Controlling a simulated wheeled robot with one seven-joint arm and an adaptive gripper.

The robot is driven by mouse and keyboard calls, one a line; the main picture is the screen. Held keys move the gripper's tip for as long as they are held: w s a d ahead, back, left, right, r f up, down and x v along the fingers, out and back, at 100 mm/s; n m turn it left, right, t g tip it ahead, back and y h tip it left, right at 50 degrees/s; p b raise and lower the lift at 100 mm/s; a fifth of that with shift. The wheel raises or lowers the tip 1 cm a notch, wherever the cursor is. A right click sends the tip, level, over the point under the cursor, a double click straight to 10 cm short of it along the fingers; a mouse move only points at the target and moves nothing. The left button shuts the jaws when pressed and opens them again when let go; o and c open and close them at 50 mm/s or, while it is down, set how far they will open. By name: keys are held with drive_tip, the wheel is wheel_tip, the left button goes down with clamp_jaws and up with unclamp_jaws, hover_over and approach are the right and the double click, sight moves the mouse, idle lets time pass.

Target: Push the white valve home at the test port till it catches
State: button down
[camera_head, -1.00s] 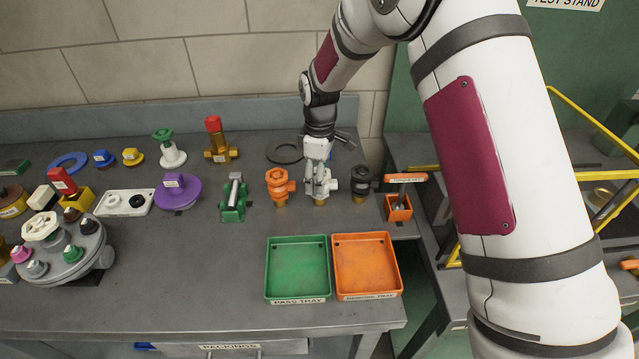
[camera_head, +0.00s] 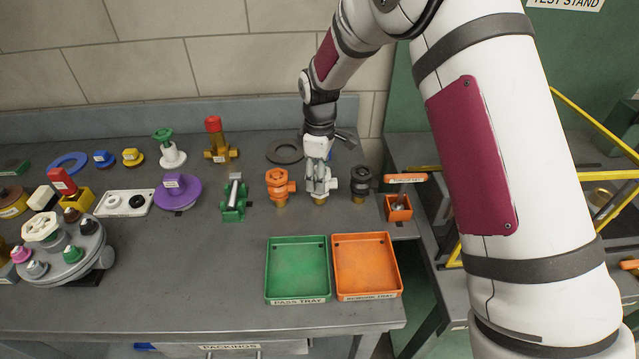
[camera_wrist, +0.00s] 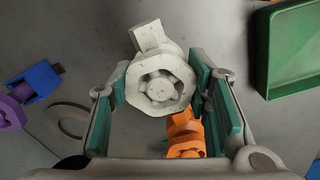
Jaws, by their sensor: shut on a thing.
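The white valve (camera_head: 331,184) stands upright in the row on the grey bench, between an orange valve and a black valve. A brass end (camera_head: 320,201) shows below it. In the wrist view the white valve (camera_wrist: 160,86) lies between my green-padded fingers, its octagonal handwheel facing the camera. My gripper (camera_head: 320,184) comes down from above and is shut on the white valve. It also shows in the wrist view (camera_wrist: 163,92). The fingers partly hide the valve in the head view. I cannot make out a test port; whatever is under the valve is hidden.
The orange valve (camera_head: 278,184) stands close on the left, the black valve (camera_head: 361,182) close on the right. A green pass tray (camera_head: 297,296) and an orange tray (camera_head: 367,296) lie in front. An orange bin (camera_head: 398,211) stands farther right.

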drive_tip(key=shift+r, duration=3.75)
